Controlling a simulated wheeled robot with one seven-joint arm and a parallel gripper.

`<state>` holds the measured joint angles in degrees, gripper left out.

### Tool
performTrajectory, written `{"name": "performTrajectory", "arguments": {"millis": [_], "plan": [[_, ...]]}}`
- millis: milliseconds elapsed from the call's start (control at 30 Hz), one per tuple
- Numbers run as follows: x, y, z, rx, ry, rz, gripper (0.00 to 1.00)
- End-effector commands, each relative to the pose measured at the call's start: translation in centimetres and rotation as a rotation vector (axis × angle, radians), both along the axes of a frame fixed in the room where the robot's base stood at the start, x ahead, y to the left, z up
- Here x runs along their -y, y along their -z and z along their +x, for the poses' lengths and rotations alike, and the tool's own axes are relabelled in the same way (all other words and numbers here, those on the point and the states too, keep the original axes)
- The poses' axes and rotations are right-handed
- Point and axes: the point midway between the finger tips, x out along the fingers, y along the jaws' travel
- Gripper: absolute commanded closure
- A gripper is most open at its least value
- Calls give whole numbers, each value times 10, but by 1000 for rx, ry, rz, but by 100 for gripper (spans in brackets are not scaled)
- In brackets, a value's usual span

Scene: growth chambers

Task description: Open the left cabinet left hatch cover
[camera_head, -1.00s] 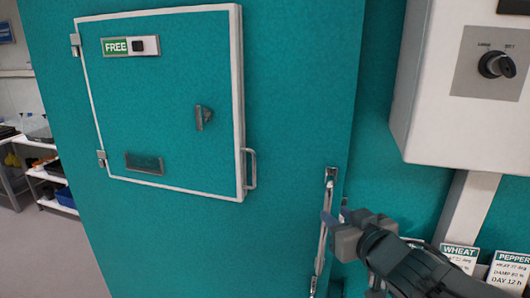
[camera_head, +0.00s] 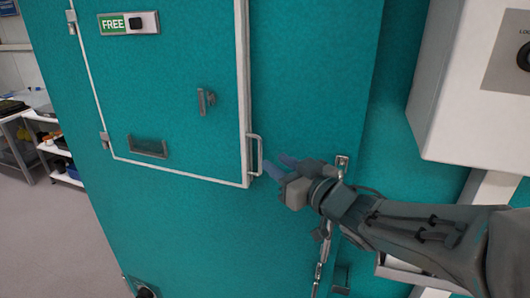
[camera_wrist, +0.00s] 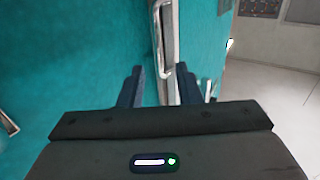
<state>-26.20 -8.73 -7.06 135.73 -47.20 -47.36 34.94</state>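The hatch cover (camera_head: 180,80) is a teal panel with a white frame, set in the teal cabinet front, and it looks closed. It carries a FREE label (camera_head: 113,24), a small grey latch (camera_head: 205,101) and hinges on its left edge. Its handle (camera_head: 260,155) is a thin pale bar at the lower right edge. My gripper (camera_head: 275,168) is just right of the handle, fingers pointing left toward it. In the wrist view my gripper (camera_wrist: 158,88) is open, and the handle (camera_wrist: 160,45) lies ahead, between the lines of the two fingers. I cannot tell whether they touch it.
A long vertical metal handle (camera_head: 320,270) stands on the cabinet's right side, behind and below my wrist. A white control box (camera_head: 455,90) with a knob juts out at the right. Shelves (camera_head: 50,150) stand at the far left, with open floor before them.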

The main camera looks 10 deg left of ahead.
Motion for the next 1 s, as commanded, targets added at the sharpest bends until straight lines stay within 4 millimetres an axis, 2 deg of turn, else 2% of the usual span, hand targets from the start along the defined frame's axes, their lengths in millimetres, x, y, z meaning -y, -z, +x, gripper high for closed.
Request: {"name": "performTrajectory", "arguments": {"millis": [133, 333, 767, 800, 900, 1000], "plan": [[-19, -1, 16, -2, 0, -1, 69], [-36, 0, 30, -2, 2, -1, 69], [-43, 0, 36, -1, 4, -1, 69], [-43, 0, 36, -1, 4, -1, 75], [-43, 0, 36, -1, 4, -1, 100], [-43, 0, 36, -1, 4, -1, 100]]}}
